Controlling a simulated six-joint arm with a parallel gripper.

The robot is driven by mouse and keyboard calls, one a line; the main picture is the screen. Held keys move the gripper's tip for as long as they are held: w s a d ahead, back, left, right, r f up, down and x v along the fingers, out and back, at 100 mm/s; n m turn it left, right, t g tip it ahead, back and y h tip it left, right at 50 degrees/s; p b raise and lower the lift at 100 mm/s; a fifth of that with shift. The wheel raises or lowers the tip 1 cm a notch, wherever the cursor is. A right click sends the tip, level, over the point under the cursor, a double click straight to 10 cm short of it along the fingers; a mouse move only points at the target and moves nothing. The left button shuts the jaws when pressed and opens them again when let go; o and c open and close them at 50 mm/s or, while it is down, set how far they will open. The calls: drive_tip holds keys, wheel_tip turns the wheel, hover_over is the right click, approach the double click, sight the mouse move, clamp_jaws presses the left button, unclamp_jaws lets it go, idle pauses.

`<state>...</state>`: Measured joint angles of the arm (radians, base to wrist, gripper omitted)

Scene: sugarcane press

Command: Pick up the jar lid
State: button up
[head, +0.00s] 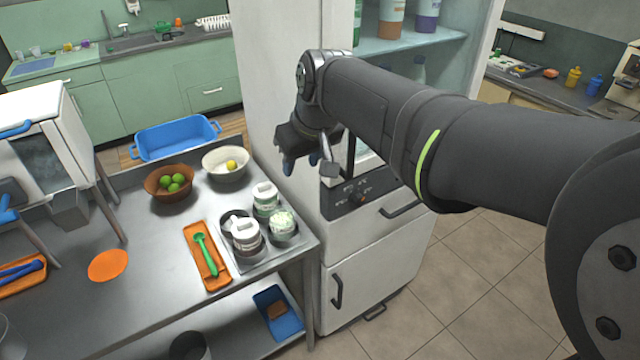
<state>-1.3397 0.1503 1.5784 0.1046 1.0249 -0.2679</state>
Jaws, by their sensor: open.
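White-topped jars stand in a metal tray (238,258) on the steel table. One jar (265,193) is at the back, one (245,235) at the front left, and a pale green-white one (283,222) at the right. Their white tops look like lids, but I cannot make out a separate loose lid. My gripper (300,163) is open and points down, with bluish fingertips. In the picture it is above and right of the jars, in front of the white cabinet, and touches none of them. Nothing shows between its fingers.
An orange tray (192,236) with a green utensil lies left of the jars. A brown bowl of limes (158,194) and a white bowl (212,165) stand behind. The white cabinet (370,285) stands close at the right. A press-like machine (45,130) stands at the left.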

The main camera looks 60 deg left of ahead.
drive_tip(key=h, duration=0.5)
hover_over(235, 219)
drive_tip(key=f, duration=2.5)
drive_tip(key=shift+s+a, duration=0.15)
drive_tip(key=shift+s, duration=0.15)
drive_tip(key=shift+w+d+f, duration=0.1)
drive_tip(key=shift+f, duration=1.3)
drive_tip(key=shift+w+d+f, duration=0.1)
drive_tip(key=shift+f, duration=1.25)
clamp_jaws()
